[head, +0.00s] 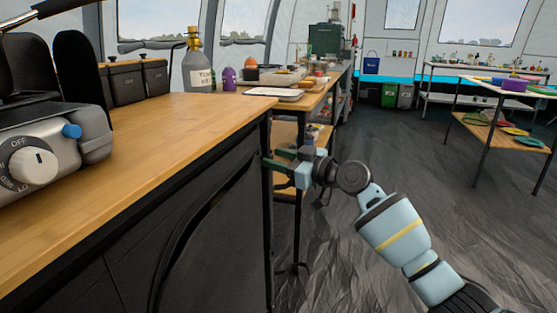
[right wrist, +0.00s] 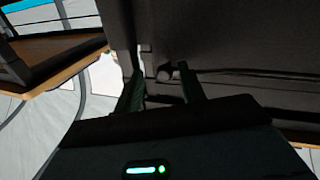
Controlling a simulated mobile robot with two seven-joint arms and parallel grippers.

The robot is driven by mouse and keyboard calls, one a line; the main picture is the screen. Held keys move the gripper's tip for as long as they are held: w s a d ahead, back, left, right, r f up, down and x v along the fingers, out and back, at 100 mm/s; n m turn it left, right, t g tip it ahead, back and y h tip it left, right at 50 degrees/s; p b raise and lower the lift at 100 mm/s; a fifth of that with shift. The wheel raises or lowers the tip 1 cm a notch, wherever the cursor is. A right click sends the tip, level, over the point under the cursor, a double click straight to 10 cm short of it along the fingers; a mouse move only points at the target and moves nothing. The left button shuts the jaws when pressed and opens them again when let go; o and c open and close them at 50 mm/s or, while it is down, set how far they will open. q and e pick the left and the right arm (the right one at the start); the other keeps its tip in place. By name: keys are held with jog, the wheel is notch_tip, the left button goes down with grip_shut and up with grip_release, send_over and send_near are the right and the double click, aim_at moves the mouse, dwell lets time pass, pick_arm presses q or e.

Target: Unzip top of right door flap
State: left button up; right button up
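The dark fabric front (head: 120,235) under the wooden counter has a curved seam or opening (head: 205,210) running from its upper right downward; I take this as the door flap. My right gripper (head: 272,164) is at the upper right edge of this front, just below the counter corner. In the right wrist view my right gripper (right wrist: 160,85) has its two fingers apart against dark material. A small dark knob-like piece (right wrist: 165,72) shows between the fingertips; I cannot tell if it is the zip pull. It does not look clamped. My left gripper is not in view.
The wooden counter (head: 170,125) carries a stove (head: 50,150) with a knob, dark bins (head: 135,80) and a bottle (head: 196,70). A second bench (head: 318,98) stands behind. Grey floor (head: 400,150) is open to the right, before a far table (head: 500,85).

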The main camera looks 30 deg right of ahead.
jog(key=p+v, duration=0.1)
jog(key=v, duration=0.6)
jog(key=shift+s+p, duration=0.3)
jog(key=shift+s, duration=0.1)
jog(key=shift+d, duration=0.15)
